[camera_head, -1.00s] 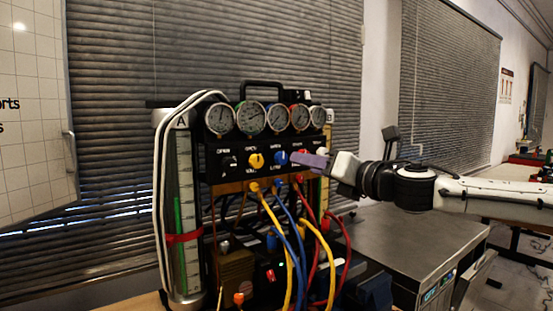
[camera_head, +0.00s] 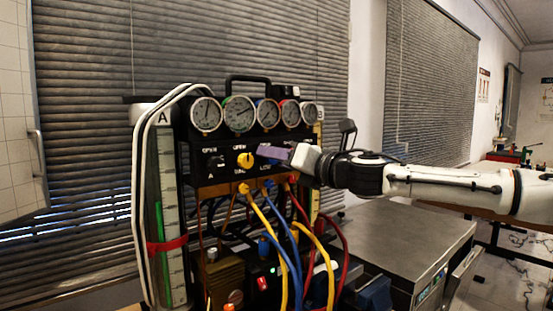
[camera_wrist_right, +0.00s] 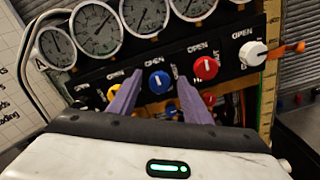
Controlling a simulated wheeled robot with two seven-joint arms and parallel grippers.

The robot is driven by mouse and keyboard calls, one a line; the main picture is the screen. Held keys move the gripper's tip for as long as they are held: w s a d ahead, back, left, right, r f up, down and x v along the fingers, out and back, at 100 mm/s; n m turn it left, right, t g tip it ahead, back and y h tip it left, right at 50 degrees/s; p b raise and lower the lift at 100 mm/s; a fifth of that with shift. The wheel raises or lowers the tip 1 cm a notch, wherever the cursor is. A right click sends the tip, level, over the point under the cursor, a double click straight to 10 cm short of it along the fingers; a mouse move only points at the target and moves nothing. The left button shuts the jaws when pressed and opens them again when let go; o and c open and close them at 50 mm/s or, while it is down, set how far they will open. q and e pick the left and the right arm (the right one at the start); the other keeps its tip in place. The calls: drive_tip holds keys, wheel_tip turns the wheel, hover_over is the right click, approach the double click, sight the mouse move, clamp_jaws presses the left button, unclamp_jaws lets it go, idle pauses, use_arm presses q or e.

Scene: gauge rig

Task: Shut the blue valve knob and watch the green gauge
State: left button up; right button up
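The blue valve knob (camera_wrist_right: 160,82) is on the black panel in the right wrist view, its white mark pointing up toward the OPEN label. My right gripper (camera_wrist_right: 158,80) is open, with its purple fingers on either side of the knob; I cannot tell whether they touch it. In the head view my right gripper (camera_head: 273,154) covers most of the knob. The green-rimmed gauge (camera_head: 239,114) is second from the left in the row above; its needle is too small to read surely. My left gripper is not in view.
A yellow knob (camera_head: 245,160) and a black knob (camera_head: 215,162) are left of the gripper. A red knob (camera_wrist_right: 207,68) and a white knob (camera_wrist_right: 252,53) are to the right. Yellow, blue and red hoses hang below. A grey metal box (camera_head: 400,235) stands at right.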

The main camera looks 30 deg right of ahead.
drive_tip(key=c, duration=1)
use_arm(q)
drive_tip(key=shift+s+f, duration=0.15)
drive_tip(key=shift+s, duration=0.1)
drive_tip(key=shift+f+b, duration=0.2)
drive_tip(key=shift+b, duration=0.1)
use_arm(e)
drive_tip(key=shift+m, duration=0.4)
use_arm(q)
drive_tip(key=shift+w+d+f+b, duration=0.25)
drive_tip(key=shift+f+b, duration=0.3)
drive_tip(key=shift+b, duration=0.45)
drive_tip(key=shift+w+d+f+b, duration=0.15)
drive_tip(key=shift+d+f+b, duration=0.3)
drive_tip(key=shift+b, duration=0.6)
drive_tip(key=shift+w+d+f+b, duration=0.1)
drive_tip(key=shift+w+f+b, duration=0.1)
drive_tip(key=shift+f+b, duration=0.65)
use_arm(e)
drive_tip(key=shift+f+m, duration=0.1)
drive_tip(key=shift+m, duration=8.5)
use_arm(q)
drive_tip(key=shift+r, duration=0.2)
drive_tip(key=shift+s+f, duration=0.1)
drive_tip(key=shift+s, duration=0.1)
